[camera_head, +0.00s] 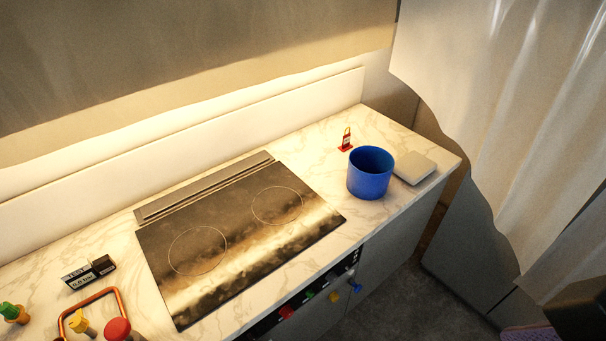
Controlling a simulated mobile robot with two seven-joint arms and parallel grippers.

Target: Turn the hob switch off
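The black glass hob (240,235) with two ring outlines is set into the white marbled counter. A dark control panel (268,324) on the cabinet front below it carries small coloured knobs: red (287,312), green (310,294), yellow (333,297) and blue (355,287). I cannot tell which of these is the hob switch, or its setting. Neither of my grippers can be made out in the head view.
A blue pot (370,174) stands on the counter right of the hob, beside a pale flat block (414,167) and a small red item (346,140). At lower left are a black display (88,272), a copper-coloured loop (90,301) and a red-topped button (117,328). A pale curtain (510,110) hangs at right.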

